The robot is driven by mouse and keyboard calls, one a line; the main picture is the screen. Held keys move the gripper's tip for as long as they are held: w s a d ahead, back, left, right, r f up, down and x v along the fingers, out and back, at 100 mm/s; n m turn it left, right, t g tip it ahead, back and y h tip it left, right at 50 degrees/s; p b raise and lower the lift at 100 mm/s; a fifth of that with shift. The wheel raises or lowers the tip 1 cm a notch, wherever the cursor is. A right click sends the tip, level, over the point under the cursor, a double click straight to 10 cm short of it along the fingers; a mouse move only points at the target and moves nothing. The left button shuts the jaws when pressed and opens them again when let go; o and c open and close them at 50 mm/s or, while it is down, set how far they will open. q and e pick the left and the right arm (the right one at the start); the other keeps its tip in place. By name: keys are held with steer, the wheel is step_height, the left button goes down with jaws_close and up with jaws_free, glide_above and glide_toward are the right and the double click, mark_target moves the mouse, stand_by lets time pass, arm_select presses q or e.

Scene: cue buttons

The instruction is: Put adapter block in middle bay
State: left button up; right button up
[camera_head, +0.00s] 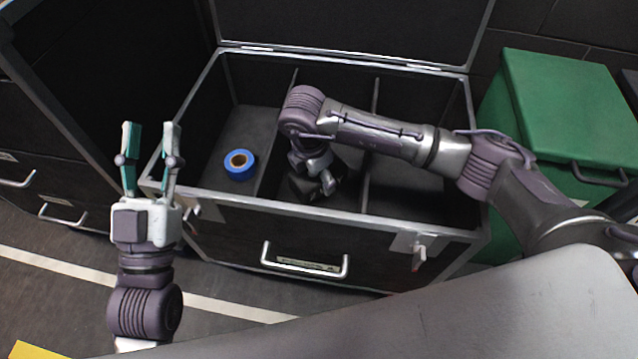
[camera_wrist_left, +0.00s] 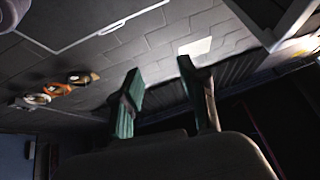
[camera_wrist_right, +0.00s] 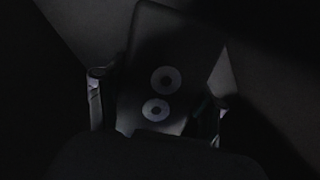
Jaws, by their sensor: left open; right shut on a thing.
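The adapter block (camera_wrist_right: 180,50) is a dark box with two pale round rings on its face in the right wrist view. My right gripper (camera_wrist_right: 153,108) is shut on it, one finger on each side. In the head view the arm reaches down into the middle bay of the open case (camera_head: 215,205), and the dark block (camera_head: 300,190) shows low inside that bay, partly hidden by the gripper. Whether it touches the bay floor I cannot tell. My left gripper (camera_head: 151,128) is open and empty, outside the case at its front left corner.
A blue tape roll (camera_head: 239,165) lies in the left bay. The right bay (camera_head: 410,180) looks empty where visible. Thin dividers separate the bays. The lid stands open behind. A green box (camera_head: 570,105) stands right of the case.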

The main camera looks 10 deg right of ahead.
step_height(320, 180, down, 3)
steer(key=shift+f+b, duration=0.1)
steer(key=shift+b, duration=0.35)
arm_select(q)
steer(key=s+r+t+h, duration=0.1)
steer(key=s+r+t, duration=0.2)
steer(key=shift+s+a+r, duration=0.1)
steer(key=shift+a+r, duration=0.05)
steer(key=shift+r, duration=0.05)
steer(key=shift+s, duration=0.1)
arm_select(e)
steer(key=shift+f, duration=0.15)
steer(key=o, duration=1.4)
arm_select(q)
steer(key=shift+s+r, duration=0.1)
steer(key=shift+r, duration=0.05)
